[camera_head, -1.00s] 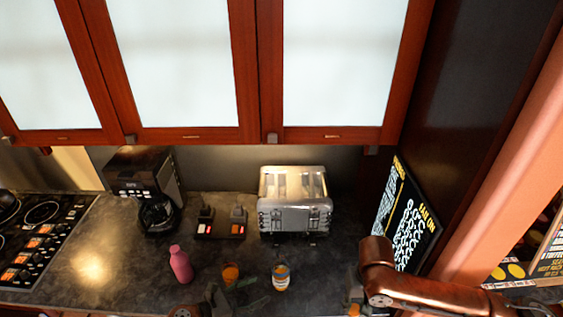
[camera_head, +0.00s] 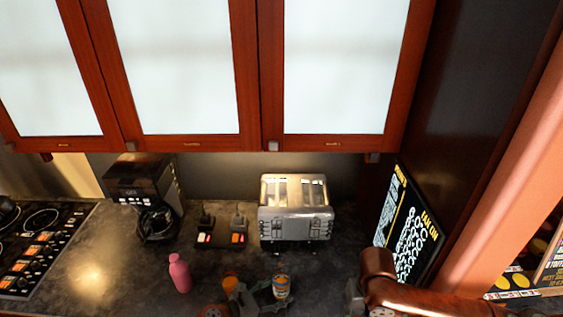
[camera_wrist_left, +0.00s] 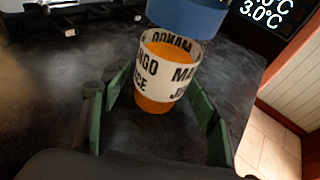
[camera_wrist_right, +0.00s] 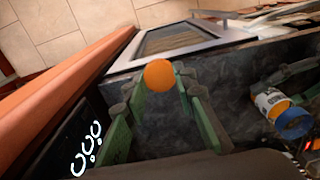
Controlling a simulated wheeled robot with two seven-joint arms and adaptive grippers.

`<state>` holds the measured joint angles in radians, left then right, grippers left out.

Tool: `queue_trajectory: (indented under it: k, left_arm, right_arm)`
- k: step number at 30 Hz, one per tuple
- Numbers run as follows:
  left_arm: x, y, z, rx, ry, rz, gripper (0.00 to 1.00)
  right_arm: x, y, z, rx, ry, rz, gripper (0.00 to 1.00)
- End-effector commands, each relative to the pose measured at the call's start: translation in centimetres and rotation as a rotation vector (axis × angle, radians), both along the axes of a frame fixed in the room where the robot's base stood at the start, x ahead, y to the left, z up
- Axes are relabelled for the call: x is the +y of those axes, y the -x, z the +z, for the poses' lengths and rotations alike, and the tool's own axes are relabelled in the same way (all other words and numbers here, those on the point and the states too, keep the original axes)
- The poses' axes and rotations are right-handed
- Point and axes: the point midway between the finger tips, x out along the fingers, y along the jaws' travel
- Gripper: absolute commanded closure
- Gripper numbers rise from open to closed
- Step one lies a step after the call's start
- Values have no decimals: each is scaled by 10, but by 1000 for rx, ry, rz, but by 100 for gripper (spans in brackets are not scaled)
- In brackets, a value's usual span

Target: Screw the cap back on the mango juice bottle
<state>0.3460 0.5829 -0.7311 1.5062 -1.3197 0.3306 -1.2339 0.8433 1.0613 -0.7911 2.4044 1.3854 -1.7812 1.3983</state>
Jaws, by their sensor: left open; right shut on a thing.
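The mango juice bottle (camera_head: 281,288) stands on the dark counter, with a white label, orange contents and a blue upper part. It looms large in the left wrist view (camera_wrist_left: 165,75). My left gripper (camera_head: 268,292) is open, its green-padded fingers on either side of the bottle's lower part, not closed on it. My right gripper (camera_wrist_right: 160,84) is shut on a round orange piece (camera_wrist_right: 159,73), which looks like the cap, held well apart from the bottle. In the head view the right fingertips are mostly hidden at the bottom right.
A toaster (camera_head: 295,210), a coffee maker (camera_head: 147,195) and a menu board (camera_head: 408,222) are behind. The stove (camera_head: 40,245) lies at left. Counter around the pink bottle is clear.

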Motion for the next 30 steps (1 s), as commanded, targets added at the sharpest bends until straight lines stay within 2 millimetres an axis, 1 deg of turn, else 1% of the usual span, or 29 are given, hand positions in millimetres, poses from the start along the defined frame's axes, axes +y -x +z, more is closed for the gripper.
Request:
queue_trajectory:
  k: [6, 15, 18, 26, 28, 30]
  left_arm:
    - [0, 0, 0, 0, 0, 0, 46]
    - [0, 0, 0, 1, 0, 1, 66]
    - [0, 0, 0, 1, 0, 1, 71]
    - [0, 0, 0, 1, 0, 1, 71]
    - [0, 0, 0, 1, 0, 1, 71]
    - [0, 0, 0, 1, 0, 1, 71]
  right_arm:
    - [0, 0, 0, 0, 0, 0, 89]
    - [0, 0, 0, 0, 0, 0, 89]
    - [0, 0, 0, 0, 0, 0, 89]
    - [0, 0, 0, 0, 0, 1, 89]
    - [3, 1, -1, 0, -1, 6, 89]
    - [10, 4, -5, 2, -1, 22, 89]
